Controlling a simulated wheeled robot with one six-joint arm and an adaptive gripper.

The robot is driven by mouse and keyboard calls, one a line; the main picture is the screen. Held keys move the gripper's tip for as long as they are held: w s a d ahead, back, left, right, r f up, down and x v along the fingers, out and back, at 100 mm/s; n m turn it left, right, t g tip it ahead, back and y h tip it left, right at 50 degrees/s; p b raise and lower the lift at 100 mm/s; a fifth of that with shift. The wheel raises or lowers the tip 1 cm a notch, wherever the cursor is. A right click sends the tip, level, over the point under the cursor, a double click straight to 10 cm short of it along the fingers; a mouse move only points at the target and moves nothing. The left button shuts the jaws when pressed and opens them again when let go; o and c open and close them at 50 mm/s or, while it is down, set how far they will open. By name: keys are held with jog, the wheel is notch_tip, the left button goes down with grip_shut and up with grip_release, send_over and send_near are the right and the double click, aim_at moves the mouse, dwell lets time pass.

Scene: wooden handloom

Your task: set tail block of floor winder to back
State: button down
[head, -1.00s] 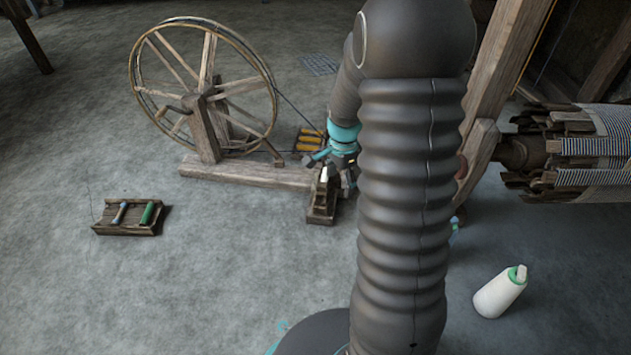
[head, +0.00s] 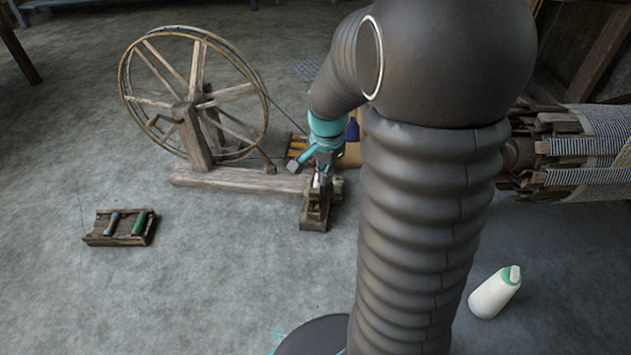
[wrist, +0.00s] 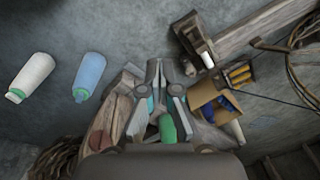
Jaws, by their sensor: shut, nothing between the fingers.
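The floor winder's large spoked wheel (head: 195,95) stands at the upper left in the head view, on a long wooden base beam (head: 235,180). The tail block (head: 315,212) is a small wooden block at the beam's right end. In the wrist view the tail block (wrist: 196,38) is at the upper right, beside the beam (wrist: 265,22). My gripper (head: 318,172) appears just above or behind the block in the head view; contact cannot be told. In the wrist view my gripper (wrist: 164,68) is shut and empty, with its tips left of and below the block.
A small tray (head: 105,238) with two bobbins lies on the floor at left. A cardboard box (wrist: 205,97) and yellow spools (wrist: 238,74) are near the winder. Floor in front is open.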

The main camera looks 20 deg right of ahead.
jog(key=s+a+r+n+t, duration=0.2)
jog(key=s+a+r+n, duration=0.3)
jog(key=s, duration=0.4)
jog(key=s+a+r+n+t, duration=0.2)
jog(key=s+a+r+n, duration=0.3)
jog(key=s+r+n, duration=0.3)
jog(key=shift+s+a+r, duration=0.2)
jog(key=shift+s+r, duration=0.5)
jog(key=shift+s, duration=0.05)
